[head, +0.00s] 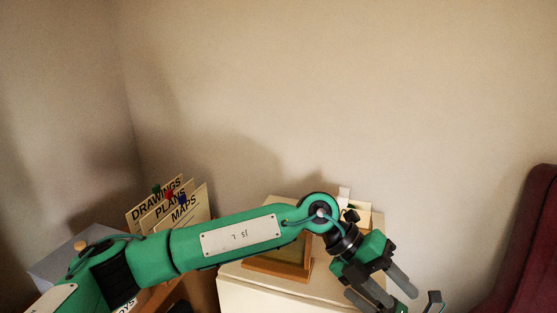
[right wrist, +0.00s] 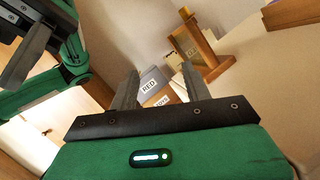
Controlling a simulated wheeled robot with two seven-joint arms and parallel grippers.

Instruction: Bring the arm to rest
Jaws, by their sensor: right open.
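My left arm reaches across the head view from the left. Its gripper (head: 404,302) is at the lower right, pointing down and right, with its grey fingers apart and nothing visible between them. My right gripper (right wrist: 160,82) shows in the right wrist view with its two grey fingers wide apart and empty. Beyond its fingers, boxes with labels, one reading "RED" (right wrist: 149,87), show at a distance. Part of my left arm is at the left of that view. A small grey tip at the bottom right of the head view is too cropped to identify.
A pale cabinet (head: 240,295) stands below my left arm, with a wooden frame (head: 262,268) on top. Folders marked "DRAWINGS", "PLANS" and "MAPS" (head: 184,215) stand at left. A dark red chair (head: 528,240) is at right. A wooden stand (right wrist: 207,50) shows in the right wrist view.

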